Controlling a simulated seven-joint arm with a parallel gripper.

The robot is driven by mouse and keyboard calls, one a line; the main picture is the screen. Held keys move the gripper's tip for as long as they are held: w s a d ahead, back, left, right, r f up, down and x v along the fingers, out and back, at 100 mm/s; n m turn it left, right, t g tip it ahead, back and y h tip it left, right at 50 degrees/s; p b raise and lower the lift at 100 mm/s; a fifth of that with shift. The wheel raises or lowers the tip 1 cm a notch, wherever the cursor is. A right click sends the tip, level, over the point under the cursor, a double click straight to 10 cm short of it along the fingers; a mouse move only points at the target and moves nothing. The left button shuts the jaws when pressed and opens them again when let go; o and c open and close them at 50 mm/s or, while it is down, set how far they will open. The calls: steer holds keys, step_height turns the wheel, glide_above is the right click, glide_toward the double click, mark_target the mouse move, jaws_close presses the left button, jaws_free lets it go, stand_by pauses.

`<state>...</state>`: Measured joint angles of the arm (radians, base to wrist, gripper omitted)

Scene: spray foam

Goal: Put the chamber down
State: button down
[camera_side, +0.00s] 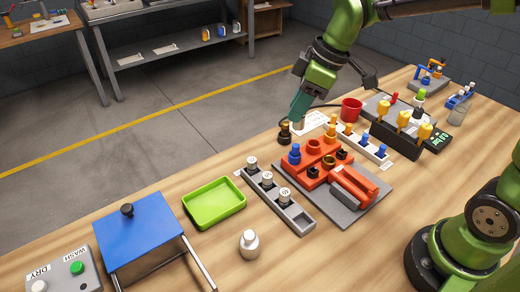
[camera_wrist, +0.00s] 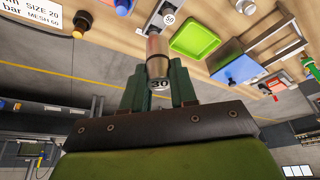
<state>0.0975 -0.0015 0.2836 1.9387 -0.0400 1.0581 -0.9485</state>
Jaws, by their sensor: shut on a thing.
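My gripper (camera_side: 299,116) hangs above the far side of the table, pointing down. In the side view the fingers largely hide the held chamber. A grey rack (camera_side: 302,218) on the table holds white-topped cylinders (camera_side: 267,179) and has a bare place at its near end. A red fixture (camera_side: 352,186) with several round fittings stands on a grey plate (camera_side: 345,220) right of the rack.
A small dark brass piece (camera_side: 285,135) stands just below my gripper. A red cup (camera_side: 351,110), a white rack with blue and orange pieces (camera_side: 372,150) and a dark block with yellow pieces (camera_side: 395,140) crowd the right.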

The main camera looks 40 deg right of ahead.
steer(key=s+a+n+g+y, duration=0.2)
steer(key=s+a+n, duration=0.5)
steer(key=a, duration=0.3)
glide_above(214, 205)
step_height(214, 205, down, 16)
steer(key=shift+r, duration=0.15)
steer(key=shift+f, duration=1.7)
steer(key=shift+f, duration=0.15)
steer(key=c, duration=0.9)
jaws_free()
